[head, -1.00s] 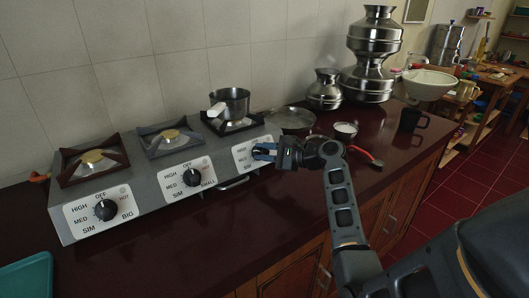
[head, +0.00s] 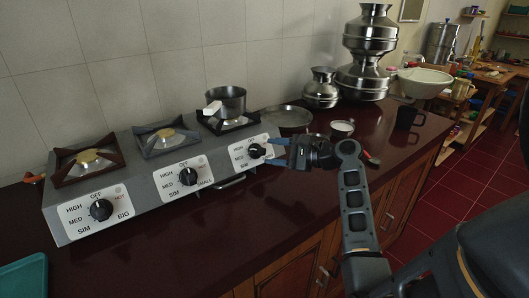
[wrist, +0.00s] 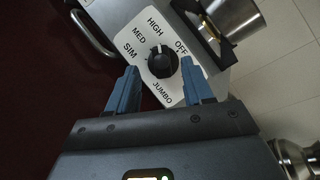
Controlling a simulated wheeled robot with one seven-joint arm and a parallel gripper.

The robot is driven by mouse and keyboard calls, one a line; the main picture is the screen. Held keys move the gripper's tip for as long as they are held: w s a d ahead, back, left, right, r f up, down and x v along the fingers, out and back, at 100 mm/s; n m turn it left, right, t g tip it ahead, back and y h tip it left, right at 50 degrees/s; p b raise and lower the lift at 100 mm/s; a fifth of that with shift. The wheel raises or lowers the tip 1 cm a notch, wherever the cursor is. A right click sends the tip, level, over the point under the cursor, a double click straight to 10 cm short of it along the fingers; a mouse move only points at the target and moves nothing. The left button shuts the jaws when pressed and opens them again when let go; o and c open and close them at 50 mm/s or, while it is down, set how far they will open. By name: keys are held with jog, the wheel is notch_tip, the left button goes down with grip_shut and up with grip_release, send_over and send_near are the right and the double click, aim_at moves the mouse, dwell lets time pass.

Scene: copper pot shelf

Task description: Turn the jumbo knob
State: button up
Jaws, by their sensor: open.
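The jumbo knob (head: 257,151) is a black round knob on a white label plate on the right end of the grey stove's front. In the wrist view the knob (wrist: 162,62) shows above the fingertips, with the words SIM, MED, HIGH, OFF and JUMBO around it. My gripper (head: 274,151) is just to the right of the knob in the head view. In the wrist view my gripper (wrist: 162,82) is open, its two blue fingers apart on either side below the knob. Whether a finger touches the knob cannot be told.
The stove (head: 150,190) has two more knobs, BIG (head: 101,209) and SMALL (head: 188,176). A steel pot (head: 227,103) stands on the right burner. A flat pan (head: 287,117), a small bowl (head: 342,129) and a dark mug (head: 407,117) stand right.

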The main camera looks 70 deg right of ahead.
jog(key=shift+v, duration=1.4)
